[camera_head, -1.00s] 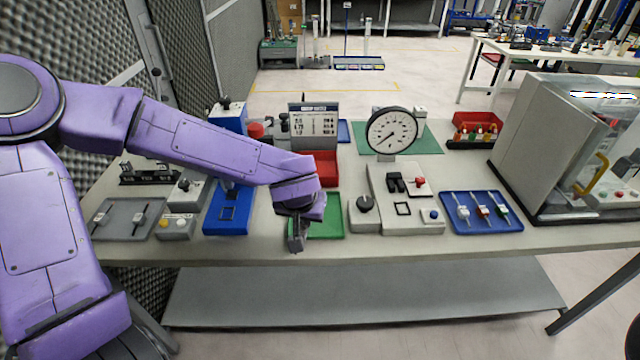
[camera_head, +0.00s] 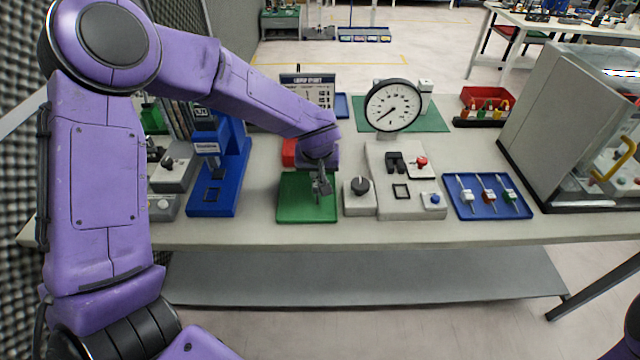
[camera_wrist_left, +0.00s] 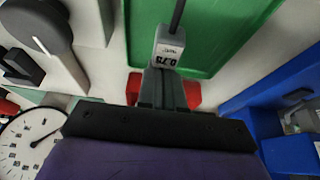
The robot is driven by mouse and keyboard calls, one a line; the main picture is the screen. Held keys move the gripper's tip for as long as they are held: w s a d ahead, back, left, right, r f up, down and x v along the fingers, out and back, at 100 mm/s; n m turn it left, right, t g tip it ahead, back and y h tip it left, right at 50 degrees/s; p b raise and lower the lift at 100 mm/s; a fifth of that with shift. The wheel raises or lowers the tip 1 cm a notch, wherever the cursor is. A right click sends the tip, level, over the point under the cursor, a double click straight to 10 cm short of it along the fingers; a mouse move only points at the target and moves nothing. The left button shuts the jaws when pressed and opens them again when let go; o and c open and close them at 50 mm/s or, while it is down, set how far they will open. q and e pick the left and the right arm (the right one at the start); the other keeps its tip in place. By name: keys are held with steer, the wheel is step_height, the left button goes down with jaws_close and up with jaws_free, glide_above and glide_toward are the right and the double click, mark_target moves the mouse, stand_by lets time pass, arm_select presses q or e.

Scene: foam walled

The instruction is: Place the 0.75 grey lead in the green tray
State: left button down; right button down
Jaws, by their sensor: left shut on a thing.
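My left gripper (camera_head: 322,188) is over the right part of the green tray (camera_head: 296,205) in the head view. In the left wrist view the gripper (camera_wrist_left: 163,85) is shut on a grey lead (camera_wrist_left: 169,50) whose block is marked 0.75, with a dark rod pointing away from the jaws. The green tray (camera_wrist_left: 225,30) lies beyond the lead in that view, and no other lead shows in it. I cannot tell whether the lead touches the tray. My right gripper is not in view.
A grey knob box (camera_head: 360,195) stands just right of the tray. A blue press (camera_head: 222,180) stands to its left. A red bin (camera_head: 289,152) is behind.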

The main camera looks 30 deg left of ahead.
mark_target(319, 181)
arm_select(q)
steer(key=shift+w+f, duration=0.2)
steer(key=shift+f, duration=0.15)
step_height(319, 181, down, 3)
steer(key=shift+w+r, duration=0.1)
steer(key=shift+w+d+f, duration=0.1)
steer(key=shift+w+f, duration=0.05)
steer(key=shift+f, duration=0.2)
steer(key=c, duration=1.3)
jaws_free()
steer(key=shift+f, duration=0.1)
steer(key=v, duration=1.2)
steer(key=shift+r+p, duration=0.25)
steer(key=shift+p, duration=0.05)
